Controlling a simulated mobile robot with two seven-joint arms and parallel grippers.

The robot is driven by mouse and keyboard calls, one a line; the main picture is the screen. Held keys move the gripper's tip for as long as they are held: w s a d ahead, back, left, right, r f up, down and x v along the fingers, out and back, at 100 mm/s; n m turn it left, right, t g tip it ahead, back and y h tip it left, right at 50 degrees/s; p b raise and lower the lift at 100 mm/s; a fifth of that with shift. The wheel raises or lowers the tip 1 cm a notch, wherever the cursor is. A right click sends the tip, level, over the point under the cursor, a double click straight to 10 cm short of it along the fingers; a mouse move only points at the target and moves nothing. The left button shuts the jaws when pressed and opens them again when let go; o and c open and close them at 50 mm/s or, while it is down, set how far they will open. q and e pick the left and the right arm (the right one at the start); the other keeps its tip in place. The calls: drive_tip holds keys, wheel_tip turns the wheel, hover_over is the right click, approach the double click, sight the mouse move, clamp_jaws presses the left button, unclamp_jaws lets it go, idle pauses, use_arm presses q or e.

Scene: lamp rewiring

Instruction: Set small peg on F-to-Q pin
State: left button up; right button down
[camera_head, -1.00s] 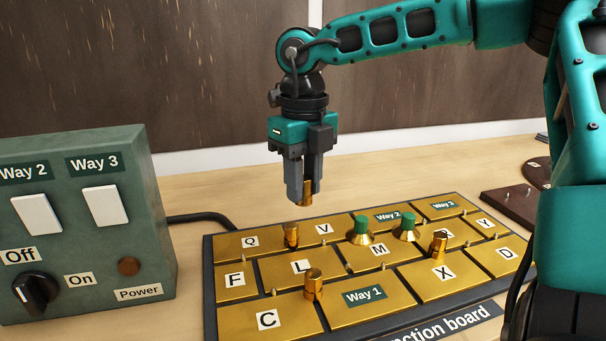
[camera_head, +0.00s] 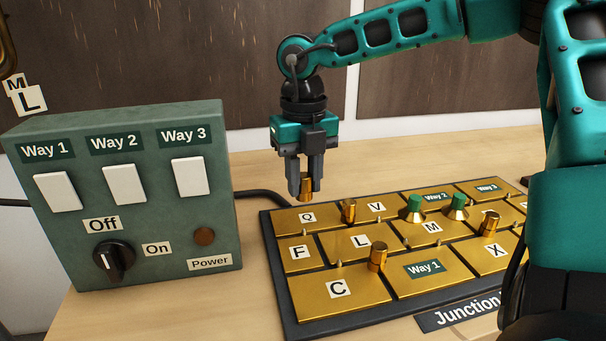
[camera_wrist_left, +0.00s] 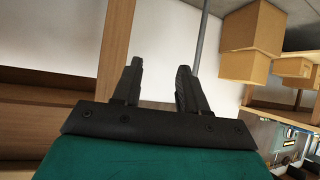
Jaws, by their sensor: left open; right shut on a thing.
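My right gripper (camera_head: 306,178) is shut on a small brass peg (camera_head: 306,188), which points down from its fingertips. It hangs above the back left part of the junction board (camera_head: 283,288), near the Q plate (camera_head: 290,219). A small metal pin (camera_head: 304,232) stands at the seam between the F plate (camera_head: 291,265) and the Q plate. The held peg is above and apart from this pin. My left gripper (camera_wrist_left: 158,88) is open and empty in the left wrist view, away from the board.
Brass pegs stand by V (camera_head: 348,210), near L (camera_head: 377,256) and above X (camera_head: 490,222). Two green-topped pegs (camera_head: 415,207) (camera_head: 457,206) stand near Way 2. The green switch box (camera_head: 150,220) is left of the board. My right arm hides the board's right end.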

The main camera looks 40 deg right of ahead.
sight(304, 228)
drive_tip(key=shift+f+b, duration=0.65)
drive_tip(key=shift+f, duration=0.45)
wheel_tip(304, 228, down, 3)
drive_tip(key=shift+r+b, duration=0.1)
drive_tip(key=shift+b, duration=0.6)
drive_tip(key=shift+f+b, duration=0.35)
drive_tip(key=shift+f, duration=0.55)
use_arm(q)
drive_tip(key=shift+w+d+f, duration=0.2)
drive_tip(key=shift+d+f, duration=0.05)
drive_tip(key=shift+f, duration=0.25)
drive_tip(key=shift+w+d+f, duration=0.15)
drive_tip(key=shift+d+f, duration=0.1)
drive_tip(key=shift+f, duration=0.2)
drive_tip(key=shift+s+f, duration=0.15)
drive_tip(key=shift+f, duration=0.05)
use_arm(e)
drive_tip(key=shift+f, duration=0.15)
use_arm(q)
drive_tip(key=shift+s+f+b, duration=0.1)
drive_tip(key=shift+f+b, duration=0.35)
use_arm(e)
drive_tip(key=shift+f, duration=0.25)
use_arm(q)
drive_tip(key=shift+f, duration=0.25)
use_arm(e)
drive_tip(key=shift+f, duration=0.2)
drive_tip(key=c, duration=0.8)
unclamp_jaws()
